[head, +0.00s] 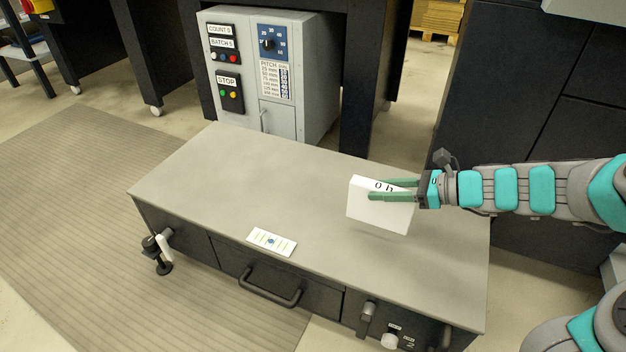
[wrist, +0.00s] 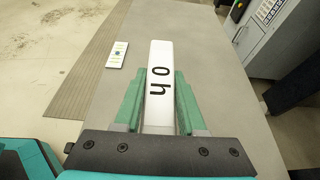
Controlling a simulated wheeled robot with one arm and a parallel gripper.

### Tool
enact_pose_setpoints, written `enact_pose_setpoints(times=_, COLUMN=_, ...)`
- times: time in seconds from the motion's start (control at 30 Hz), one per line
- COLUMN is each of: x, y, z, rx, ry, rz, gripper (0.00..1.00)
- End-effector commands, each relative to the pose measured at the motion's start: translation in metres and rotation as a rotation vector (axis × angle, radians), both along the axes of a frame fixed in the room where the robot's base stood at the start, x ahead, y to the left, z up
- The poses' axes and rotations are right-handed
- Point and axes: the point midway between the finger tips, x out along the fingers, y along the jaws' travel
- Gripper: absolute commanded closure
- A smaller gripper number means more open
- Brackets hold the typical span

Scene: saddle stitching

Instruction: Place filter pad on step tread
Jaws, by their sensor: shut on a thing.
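My gripper (head: 392,190) is shut on a white block (head: 378,214), which I take to be the filter pad. Its narrow top edge carries black characters like "0 h". The green fingers grip its two sides in the wrist view (wrist: 158,100), where the block (wrist: 160,62) points away from me. I hold it upright over the right half of a wide grey top surface (head: 250,185), likely the step tread. A shadow lies under the block; it seems slightly above the surface. Its underside is hidden.
A small white card (head: 271,242) with coloured marks lies near the front edge of the grey top. A control cabinet (head: 262,80) stands behind. A ribbed mat (head: 90,210) covers the floor at left. The left and middle of the top are mostly clear.

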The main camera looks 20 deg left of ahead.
Motion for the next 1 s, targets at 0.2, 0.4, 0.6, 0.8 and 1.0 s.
enact_pose_setpoints(times=0.2, x=0.019, y=0.047, z=-0.007, rx=0.0, ry=0.003, rz=0.009, gripper=1.0)
enact_pose_setpoints(times=0.4, x=0.04, y=0.088, z=-0.011, rx=-0.001, ry=-0.001, rz=0.008, gripper=1.0)
enact_pose_setpoints(times=0.6, x=0.055, y=0.115, z=-0.013, rx=0.0, ry=0.001, rz=0.003, gripper=1.0)
enact_pose_setpoints(times=0.8, x=0.06, y=0.125, z=-0.013, rx=0.0, ry=-0.001, rz=0.004, gripper=1.0)
enact_pose_setpoints(times=1.0, x=0.062, y=0.128, z=-0.039, rx=0.0, ry=0.002, rz=0.001, gripper=1.0)
